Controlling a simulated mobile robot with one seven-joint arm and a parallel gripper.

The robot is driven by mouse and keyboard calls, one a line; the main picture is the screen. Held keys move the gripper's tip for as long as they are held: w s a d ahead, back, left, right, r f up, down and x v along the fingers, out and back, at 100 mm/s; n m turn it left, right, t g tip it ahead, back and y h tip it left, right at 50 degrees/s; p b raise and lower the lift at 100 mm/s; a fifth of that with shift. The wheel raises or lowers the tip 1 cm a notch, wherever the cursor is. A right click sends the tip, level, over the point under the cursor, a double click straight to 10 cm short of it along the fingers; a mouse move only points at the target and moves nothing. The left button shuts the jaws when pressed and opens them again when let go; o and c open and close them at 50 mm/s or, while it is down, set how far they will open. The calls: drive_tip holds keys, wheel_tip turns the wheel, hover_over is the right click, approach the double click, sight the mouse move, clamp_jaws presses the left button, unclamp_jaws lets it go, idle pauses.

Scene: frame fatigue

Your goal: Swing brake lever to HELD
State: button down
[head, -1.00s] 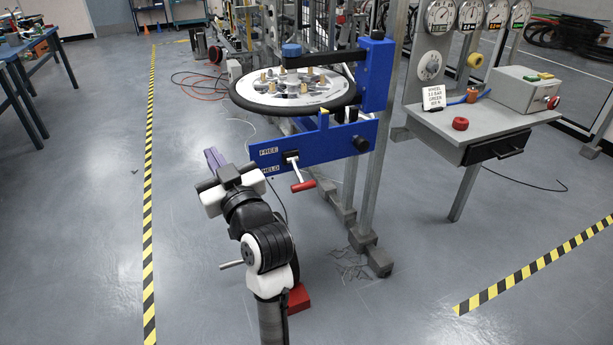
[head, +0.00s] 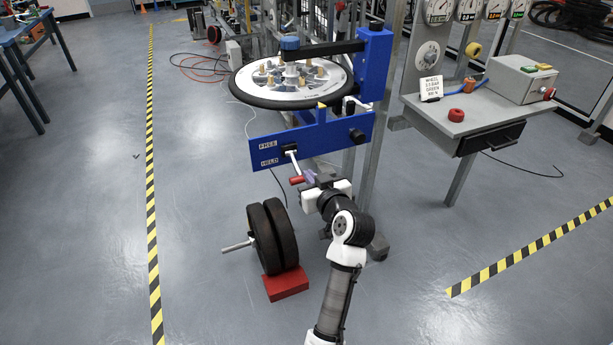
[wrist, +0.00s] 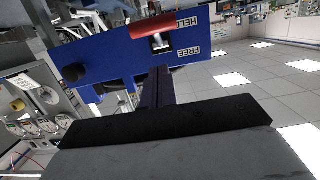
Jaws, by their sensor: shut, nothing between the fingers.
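The brake lever is a pale bar with a red grip (head: 297,180), on the front of a blue panel (head: 335,142). It slants down and slightly right from its slot, and the grip sits lower than the HELD label (head: 270,162). The FREE label (head: 268,144) is above HELD. My gripper (head: 311,176) is shut and empty, close to the grip's right end. The purple fingers (wrist: 160,88) point at the panel in the wrist view, where the scene is upside down and the red grip (wrist: 153,25) is just beyond the tips. I cannot tell whether they touch.
A spoked wheel (head: 243,98) lies flat above the panel. Black rollers (head: 272,236) on a red block (head: 287,283) stand on the floor to the left of my arm. Metal posts rise behind the panel, and a grey bench (head: 430,119) is at the right.

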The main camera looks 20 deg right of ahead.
sight(302, 181)
drive_tip(key=shift+w+f+p, duration=0.45)
drive_tip(key=shift+w+f, duration=1)
drive_tip(key=shift+f, duration=0.3)
drive_tip(key=shift+f, duration=0.1)
drive_tip(key=f+t+b, duration=0.1)
drive_tip(key=b, duration=0.5)
drive_tip(key=shift+w+f, duration=0.1)
drive_tip(key=shift+f, duration=0.25)
drive_tip(key=t+b, duration=0.1)
drive_tip(key=b, duration=0.3)
drive_tip(key=shift+w+f, duration=0.1)
drive_tip(key=shift+f, duration=0.1)
drive_tip(key=shift+a+r, duration=0.1)
